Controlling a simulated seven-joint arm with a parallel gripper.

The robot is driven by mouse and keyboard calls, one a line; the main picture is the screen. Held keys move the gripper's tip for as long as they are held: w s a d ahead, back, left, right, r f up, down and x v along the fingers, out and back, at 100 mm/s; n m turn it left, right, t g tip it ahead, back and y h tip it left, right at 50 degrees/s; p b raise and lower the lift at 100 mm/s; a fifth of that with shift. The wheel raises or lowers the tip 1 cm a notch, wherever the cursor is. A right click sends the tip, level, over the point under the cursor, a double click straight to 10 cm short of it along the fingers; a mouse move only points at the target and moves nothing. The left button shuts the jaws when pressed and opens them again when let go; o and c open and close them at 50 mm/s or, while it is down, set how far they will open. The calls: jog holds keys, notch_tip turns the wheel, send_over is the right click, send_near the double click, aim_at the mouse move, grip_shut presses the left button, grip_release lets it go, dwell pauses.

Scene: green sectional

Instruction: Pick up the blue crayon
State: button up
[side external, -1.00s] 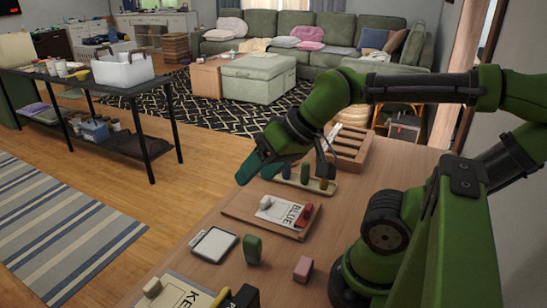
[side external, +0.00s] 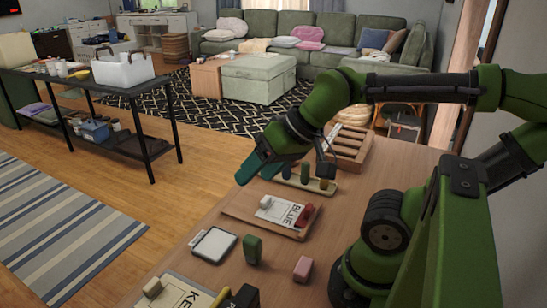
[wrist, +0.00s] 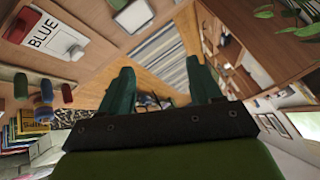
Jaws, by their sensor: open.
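A small upright blue piece (side external: 287,171), which looks like the blue crayon, stands in the light tray (side external: 329,191) beside a green piece (side external: 304,172). In the wrist view a blue piece (wrist: 46,92) shows at the left, between a green one (wrist: 20,87) and a red one (wrist: 67,93). My gripper (side external: 247,172) is tilted above the table, to the left of the tray in the side view. In the wrist view my gripper (wrist: 162,90) has its fingers wide apart with nothing between them. The blue piece lies outside the fingers.
A wooden board (side external: 238,214) with a card reading BLUE, a white piece (side external: 265,202) and a red piece (side external: 306,213) lies in front of the tray. A slotted wooden rack (side external: 349,149) stands behind. A white-topped pad (side external: 213,245), green block (side external: 253,249) and pink block (side external: 302,268) are nearer.

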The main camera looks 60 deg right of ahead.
jog(key=shift+c, duration=0.3)
jog(key=g+h, duration=0.3)
send_over(287, 168)
jog(key=f, duration=1.7)
jog(key=shift+s+d, duration=0.1)
jog(key=shift+d, duration=0.3)
jog(key=shift+s+x, duration=0.1)
jog(key=shift+x, duration=1.3)
jog(key=shift+s+x, duration=0.15)
jog(key=shift+x, duration=1.2)
jog(key=shift+d, duration=0.1)
jog(key=shift+c, duration=0.4)
jog(key=c, duration=1)
